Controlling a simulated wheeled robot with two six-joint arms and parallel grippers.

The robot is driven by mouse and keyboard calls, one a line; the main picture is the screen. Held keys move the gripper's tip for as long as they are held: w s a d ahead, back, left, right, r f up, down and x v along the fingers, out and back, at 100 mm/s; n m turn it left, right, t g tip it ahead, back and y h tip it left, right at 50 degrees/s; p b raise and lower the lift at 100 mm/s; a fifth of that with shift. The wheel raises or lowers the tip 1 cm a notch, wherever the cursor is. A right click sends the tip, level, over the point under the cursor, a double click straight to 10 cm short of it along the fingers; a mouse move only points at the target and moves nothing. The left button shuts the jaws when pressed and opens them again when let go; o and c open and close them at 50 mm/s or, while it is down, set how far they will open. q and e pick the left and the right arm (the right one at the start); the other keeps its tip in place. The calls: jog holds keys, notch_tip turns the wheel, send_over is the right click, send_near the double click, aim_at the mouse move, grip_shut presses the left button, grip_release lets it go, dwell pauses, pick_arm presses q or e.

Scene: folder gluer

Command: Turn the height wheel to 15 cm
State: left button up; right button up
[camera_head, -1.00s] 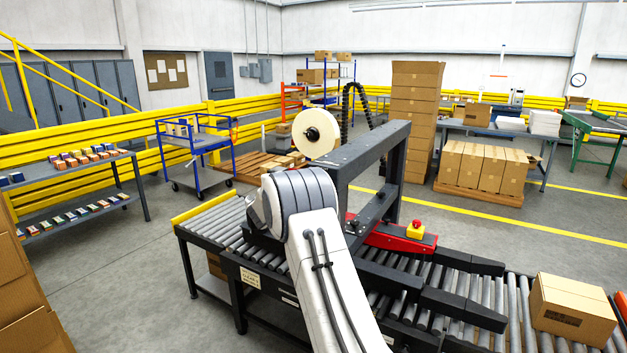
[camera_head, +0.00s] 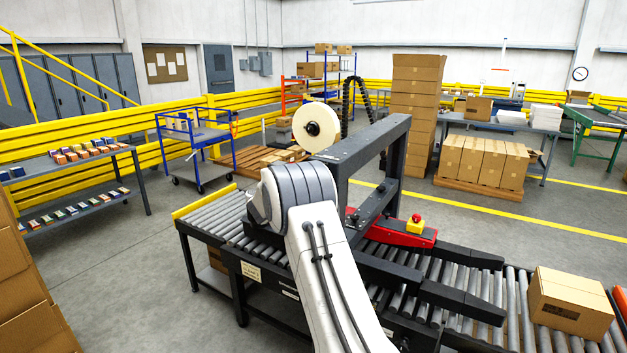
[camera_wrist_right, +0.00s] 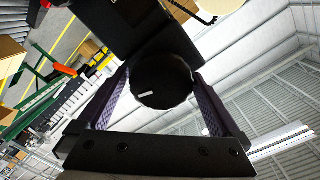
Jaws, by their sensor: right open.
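The height wheel (camera_wrist_right: 163,80) is a round black knob with a short white mark on its face, seen in the right wrist view. My right gripper (camera_wrist_right: 158,84) is open, with one finger on each side of the wheel. I cannot tell whether the pads touch it. In the head view, my white and grey arm stands in front of the folder gluer (camera_head: 370,150), a dark frame over a roller bed. It hides the wheel and the gripper there. No height scale is readable. My left gripper is not in view.
A tape roll (camera_head: 316,127) sits on top of the machine. A red unit with a yellow and red stop button (camera_head: 415,224) is beside the rollers. A carton (camera_head: 571,301) lies on the conveyor at right. Dark machine parts surround the wheel closely.

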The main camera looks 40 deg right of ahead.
jog(key=b+v, duration=0.4)
jog(key=v, duration=0.6)
jog(key=shift+a, duration=0.2)
